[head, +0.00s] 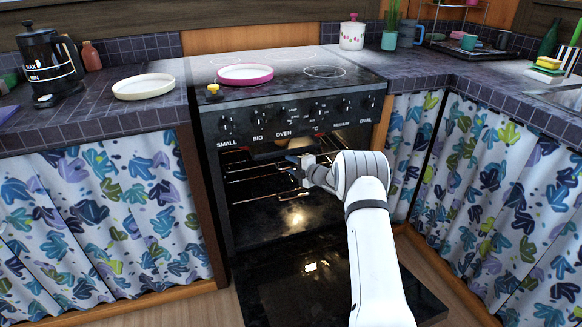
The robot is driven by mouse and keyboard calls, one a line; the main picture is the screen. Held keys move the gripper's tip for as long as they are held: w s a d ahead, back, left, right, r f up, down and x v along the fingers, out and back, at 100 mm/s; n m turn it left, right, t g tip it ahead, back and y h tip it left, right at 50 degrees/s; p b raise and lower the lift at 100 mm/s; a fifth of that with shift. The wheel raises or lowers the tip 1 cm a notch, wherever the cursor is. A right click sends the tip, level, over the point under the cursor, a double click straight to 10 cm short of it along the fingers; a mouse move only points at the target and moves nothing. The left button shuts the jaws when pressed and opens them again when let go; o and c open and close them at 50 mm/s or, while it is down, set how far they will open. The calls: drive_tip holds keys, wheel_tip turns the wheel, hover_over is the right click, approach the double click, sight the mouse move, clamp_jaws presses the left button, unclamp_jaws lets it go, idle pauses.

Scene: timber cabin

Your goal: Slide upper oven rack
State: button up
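The oven (300,125) stands in the middle of the head view, with its door (290,285) folded down and open. Inside it are wire racks. The upper oven rack (245,168) shows as thin bars in the upper part of the cavity, left of my gripper. A lower rack (255,199) shows beneath it. My gripper (293,160) is at the oven's opening, near the height of the upper rack. Its fingers are small and partly hidden by the wrist, so I cannot tell whether they are open, or touch the rack. My arm hides the right part of the racks.
The open door lies low in front of the oven. Patterned curtains (110,220) hang on both sides. A pink plate (246,75) sits on the cooktop and a white plate (143,87) on the left counter. A kettle (48,65) stands further left.

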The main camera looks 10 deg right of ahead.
drive_tip(key=shift+s, duration=0.1)
clamp_jaws()
drive_tip(key=shift+f, duration=0.1)
drive_tip(key=shift+s, duration=0.1)
idle(0.3)
